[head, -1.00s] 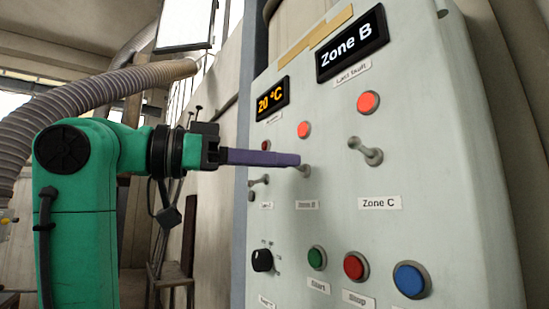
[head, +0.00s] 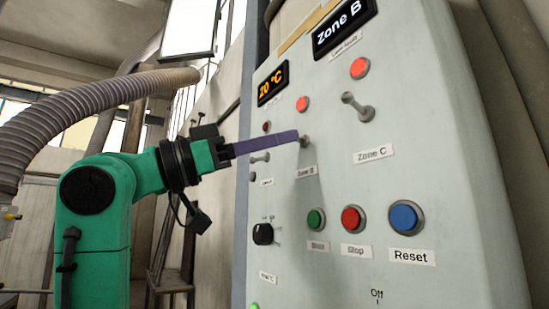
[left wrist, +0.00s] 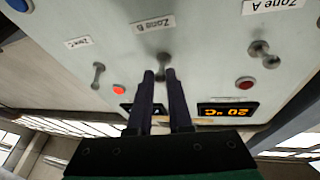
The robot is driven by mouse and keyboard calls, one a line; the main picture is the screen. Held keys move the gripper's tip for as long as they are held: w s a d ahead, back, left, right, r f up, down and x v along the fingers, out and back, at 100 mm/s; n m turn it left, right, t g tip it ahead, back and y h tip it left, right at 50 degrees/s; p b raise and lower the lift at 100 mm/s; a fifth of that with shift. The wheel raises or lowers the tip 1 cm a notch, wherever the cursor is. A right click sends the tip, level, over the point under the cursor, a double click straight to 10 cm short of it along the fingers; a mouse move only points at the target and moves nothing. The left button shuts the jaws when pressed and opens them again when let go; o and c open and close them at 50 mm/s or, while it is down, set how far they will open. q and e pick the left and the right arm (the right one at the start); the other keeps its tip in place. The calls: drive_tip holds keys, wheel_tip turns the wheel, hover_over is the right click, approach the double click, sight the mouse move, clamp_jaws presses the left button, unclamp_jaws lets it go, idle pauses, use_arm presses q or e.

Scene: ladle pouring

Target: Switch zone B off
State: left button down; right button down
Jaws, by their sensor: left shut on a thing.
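The Zone B switch (head: 305,141) is a small grey toggle on the pale panel, above its Zone B label (head: 306,171). The purple fingers of my left gripper (head: 296,137) reach it from the left, tilted slightly up. In the left wrist view, which is upside down, the fingertips (left wrist: 160,76) are shut around the Zone B lever (left wrist: 163,62). The fingers hide most of the lever, so its exact tilt is unclear. The red lamp (head: 302,104) above this switch is lit. My right gripper is not in view.
The Zone C switch (head: 358,108) stands to the right, lever up, below a lit lamp (head: 358,68). The Zone A switch (head: 260,158) is close left, below a dark lamp (head: 266,127). Green, red and blue (head: 406,217) buttons and a black knob (head: 263,234) sit below.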

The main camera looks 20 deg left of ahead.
use_arm(q)
drive_tip(key=shift+w+d+f+m+t+h+b, duration=0.15)
drive_tip(key=shift+f+m+h+b, duration=0.25)
drive_tip(key=shift+h+b, duration=0.5)
drive_tip(key=shift+a+f+m+t+h+b, duration=0.1)
drive_tip(key=shift+f+m+t+h+b, duration=0.25)
drive_tip(key=shift+h+b, duration=0.55)
drive_tip(key=shift+r, duration=0.1)
drive_tip(key=c, duration=1.1)
unclamp_jaws()
drive_tip(key=shift+o, duration=1.3)
drive_tip(key=shift+d, duration=0.1)
drive_tip(key=shift+w+d, duration=0.1)
drive_tip(key=shift+w, duration=0.05)
